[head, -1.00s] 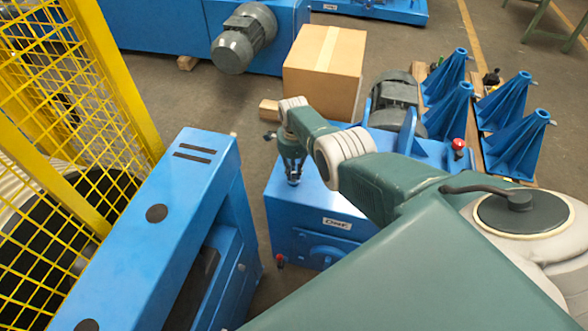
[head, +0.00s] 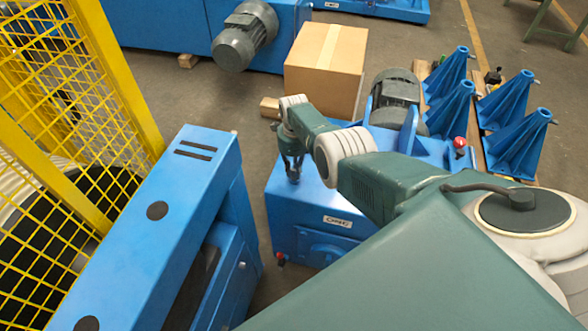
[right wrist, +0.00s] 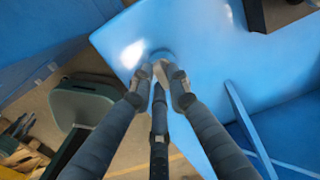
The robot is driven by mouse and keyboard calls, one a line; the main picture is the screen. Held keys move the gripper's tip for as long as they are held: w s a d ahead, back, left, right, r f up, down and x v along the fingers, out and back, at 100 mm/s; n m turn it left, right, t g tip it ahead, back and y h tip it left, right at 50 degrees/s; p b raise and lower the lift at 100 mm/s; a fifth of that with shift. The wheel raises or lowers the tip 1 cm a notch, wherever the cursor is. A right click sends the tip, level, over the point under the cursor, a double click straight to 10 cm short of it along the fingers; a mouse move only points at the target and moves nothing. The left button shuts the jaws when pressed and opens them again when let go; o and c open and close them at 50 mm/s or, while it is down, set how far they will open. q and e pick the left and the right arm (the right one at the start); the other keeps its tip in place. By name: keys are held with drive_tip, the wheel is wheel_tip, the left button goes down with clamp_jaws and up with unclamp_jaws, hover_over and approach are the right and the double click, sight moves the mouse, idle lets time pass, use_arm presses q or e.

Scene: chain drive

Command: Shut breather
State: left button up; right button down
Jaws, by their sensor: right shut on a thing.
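My right gripper (head: 293,174) points down at the top of the blue gearbox housing (head: 315,195) in the head view. In the right wrist view its fingers (right wrist: 160,76) come together over a round blue boss (right wrist: 162,53) near the edge of the blue top (right wrist: 200,60). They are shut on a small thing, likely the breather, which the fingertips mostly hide. I cannot tell its shape or how it is turned. My left gripper is not in view.
A cardboard box (head: 325,62) stands behind the housing. A grey motor (head: 396,88) and a red knob (head: 459,143) are to the right. A long blue machine cover (head: 165,215) and yellow mesh guard (head: 50,110) are at the left. Blue stands (head: 515,113) stand at the right.

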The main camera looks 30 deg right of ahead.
sight(294, 170)
drive_tip(key=shift+w+d+r, duration=0.15)
drive_tip(key=shift+w+r, duration=0.05)
drive_tip(key=shift+r, duration=0.05)
drive_tip(key=c, duration=1.7)
unclamp_jaws()
drive_tip(key=shift+o, duration=0.2)
drive_tip(key=shift+s, duration=0.15)
drive_tip(key=shift+f, duration=0.1)
wheel_tip(294, 170, up, 12)
